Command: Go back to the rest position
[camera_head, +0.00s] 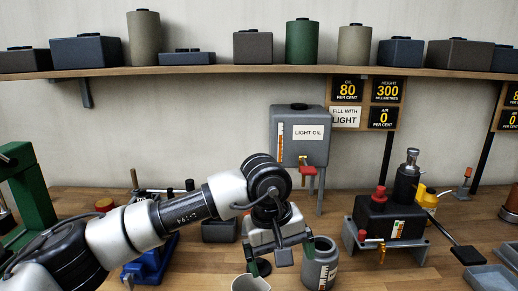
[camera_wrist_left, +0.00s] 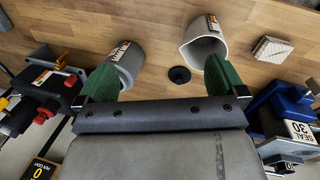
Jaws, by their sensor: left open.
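My left gripper (camera_head: 280,250) hangs over the front middle of the workbench, fingers pointing down. In the left wrist view its two green fingers (camera_wrist_left: 160,78) are spread wide with nothing between them. A grey can (camera_head: 320,264) with a label stands beside the right finger in the head view; it also shows in the left wrist view (camera_wrist_left: 126,64). A white jug (camera_head: 250,284) stands at the bottom edge, near the other finger, and shows in the left wrist view (camera_wrist_left: 205,42). I cannot tell whether the fingers touch either vessel. My right gripper is out of view.
A light oil tank (camera_head: 298,135) with a red tap stands behind the gripper. A black pump unit (camera_head: 390,218) is to the right, a green press (camera_head: 35,190) and blue device (camera_head: 150,262) to the left. A small black disc (camera_wrist_left: 179,74) lies on the bench (camera_wrist_left: 150,25).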

